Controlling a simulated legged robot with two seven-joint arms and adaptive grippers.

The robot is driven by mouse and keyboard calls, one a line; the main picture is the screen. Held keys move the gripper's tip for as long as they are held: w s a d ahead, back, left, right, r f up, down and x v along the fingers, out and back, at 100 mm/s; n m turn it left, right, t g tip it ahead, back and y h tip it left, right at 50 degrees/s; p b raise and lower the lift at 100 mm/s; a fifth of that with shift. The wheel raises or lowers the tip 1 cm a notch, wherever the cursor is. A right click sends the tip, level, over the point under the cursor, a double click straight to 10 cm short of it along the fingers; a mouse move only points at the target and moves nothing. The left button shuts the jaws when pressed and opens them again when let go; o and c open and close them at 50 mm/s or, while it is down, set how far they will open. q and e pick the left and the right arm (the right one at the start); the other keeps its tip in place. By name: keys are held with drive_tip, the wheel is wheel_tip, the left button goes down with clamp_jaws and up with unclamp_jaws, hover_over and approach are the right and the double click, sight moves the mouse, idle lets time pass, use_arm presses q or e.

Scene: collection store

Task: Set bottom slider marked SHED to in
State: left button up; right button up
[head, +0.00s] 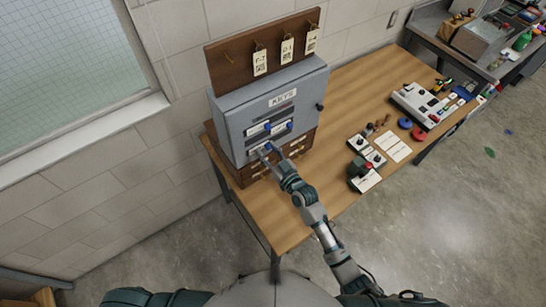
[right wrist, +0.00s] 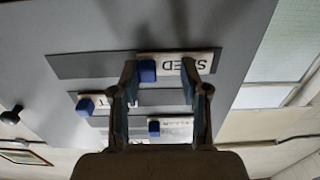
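The grey key cabinet (head: 235,112) stands on a wooden drawer unit on the table. Its bottom slider, a white SHED plate (right wrist: 182,64) with a blue knob (right wrist: 147,71), appears upside down in the right wrist view. The plate sits at the right end of its dark track (right wrist: 80,65) there. My right gripper (right wrist: 160,72) is open, with its fingers spread in front of the plate. The blue knob shows between them, close to the left finger; contact cannot be told. In the head view the right gripper (head: 266,151) covers part of this slider. My left gripper is out of view.
Two other sliders with blue knobs (right wrist: 86,106) (right wrist: 154,127) lie close to the SHED one. A board with hanging tags (head: 260,60) rises behind the cabinet. Switch boxes (head: 366,177) and a white device (head: 420,104) stand to the right. The table's front strip is bare.

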drive_tip(key=shift+v, duration=5.7)
drive_tip(key=s+d+f+m+g+h, duration=0.3)
drive_tip(key=s+d+f+g+h, duration=0.25)
drive_tip(key=s+d+f, duration=0.4)
drive_tip(key=s+d+f+m+g+h, duration=0.2)
drive_tip(key=s+d+f+g+h, duration=0.35)
drive_tip(key=s+d, duration=0.65)
wheel_tip(320, 180, down, 25)
drive_tip(key=s+a+g+b, duration=0.1)
drive_tip(key=s+a+b, duration=0.1)
drive_tip(key=s+a, duration=0.1)
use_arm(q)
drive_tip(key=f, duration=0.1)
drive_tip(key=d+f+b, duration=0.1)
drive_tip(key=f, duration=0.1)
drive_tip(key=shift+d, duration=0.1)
use_arm(e)
drive_tip(key=s+d+f, duration=0.2)
drive_tip(key=s+f, duration=0.7)
drive_tip(key=f, duration=0.1)
drive_tip(key=s+d+f+g, duration=0.1)
drive_tip(key=s+f, duration=0.8)
drive_tip(key=f, duration=0.1)
drive_tip(key=shift+d+g, duration=0.3)
drive_tip(key=shift+d, duration=0.05)
